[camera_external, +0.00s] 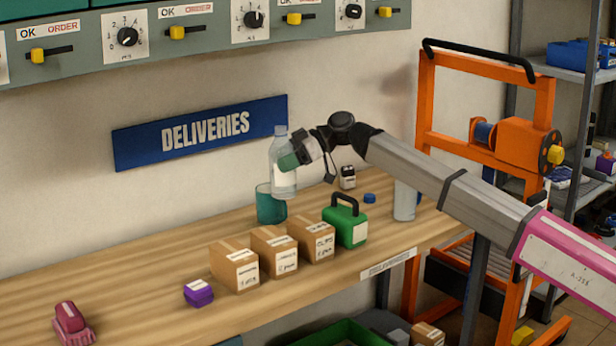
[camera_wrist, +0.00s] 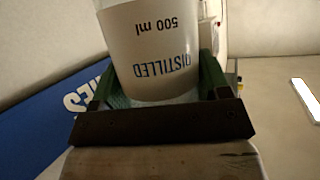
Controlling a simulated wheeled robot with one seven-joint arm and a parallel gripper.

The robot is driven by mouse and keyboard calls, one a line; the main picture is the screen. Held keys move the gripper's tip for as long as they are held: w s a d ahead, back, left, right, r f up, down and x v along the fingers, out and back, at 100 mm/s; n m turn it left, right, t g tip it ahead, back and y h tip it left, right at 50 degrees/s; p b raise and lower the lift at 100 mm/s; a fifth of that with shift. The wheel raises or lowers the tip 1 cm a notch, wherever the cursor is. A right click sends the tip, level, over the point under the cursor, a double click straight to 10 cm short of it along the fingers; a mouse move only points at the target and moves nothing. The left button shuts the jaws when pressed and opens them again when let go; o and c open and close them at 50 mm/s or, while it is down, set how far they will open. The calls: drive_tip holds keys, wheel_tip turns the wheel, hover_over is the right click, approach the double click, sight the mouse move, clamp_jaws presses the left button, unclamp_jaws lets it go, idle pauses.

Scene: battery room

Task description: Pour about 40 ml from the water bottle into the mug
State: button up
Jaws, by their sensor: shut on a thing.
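The water bottle (camera_external: 281,183) is clear with a white label. In the wrist view the bottle (camera_wrist: 150,50) shows "DISTILLED" and "500 ml", upside down in that picture. My gripper (camera_external: 289,162) is shut on the bottle's side and holds it nearly upright above the bench. The green gripper fingers also show on both sides of it in the wrist view (camera_wrist: 158,85). The teal mug (camera_external: 270,206) stands on the bench, just below and slightly left of the bottle. The bottle's lower end overlaps the mug's rim in the external view. I cannot tell the water level.
Three cardboard boxes (camera_external: 275,249) and a green case (camera_external: 345,224) stand in front of the mug. A blue cap (camera_external: 369,198), a small black-and-white item (camera_external: 347,177) and a white cylinder (camera_external: 404,201) are to the right. The wooden bench (camera_external: 130,268) is mostly clear at left.

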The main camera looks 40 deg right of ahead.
sight(284, 178)
drive_tip(key=shift+w+r+m+g, duration=0.1)
drive_tip(key=shift+w+m+g, duration=0.1)
drive_tip(key=shift+m+g, duration=0.2)
drive_tip(key=shift+w+f+m+g, duration=0.15)
drive_tip(key=shift+f+m+g, duration=0.25)
drive_tip(key=shift+f+m, duration=0.25)
drive_tip(key=shift+w+d+f+m+g, duration=0.1)
drive_tip(key=shift+w+f+m+g, duration=0.15)
drive_tip(key=shift+m+g, duration=0.35)
drive_tip(key=shift+w+f+m+g, duration=0.25)
drive_tip(key=shift+f+m+g, duration=0.3)
drive_tip(key=shift+f, duration=0.4)
drive_tip(key=shift+s+f+m+g+y, duration=0.4)
drive_tip(key=shift+s+f+m+g, duration=0.15)
drive_tip(key=shift+m+g, duration=0.3)
drive_tip(key=shift+s+r+m+g, duration=0.2)
drive_tip(key=shift+r+m+g, duration=0.2)
drive_tip(key=shift+r+m, duration=0.4)
drive_tip(key=shift+s+m+g+y, duration=0.15)
drive_tip(key=shift+m+g+y, duration=0.25)
drive_tip(key=shift+m+g, duration=0.1)
drive_tip(key=shift+s+f+m+g, duration=0.15)
drive_tip(key=shift+f+m, duration=0.1)
drive_tip(key=shift+f, duration=0.2)
drive_tip(key=shift+s+f+m+g, duration=0.1)
drive_tip(key=shift+f+m+g, duration=0.1)
drive_tip(key=shift+f, duration=0.2)
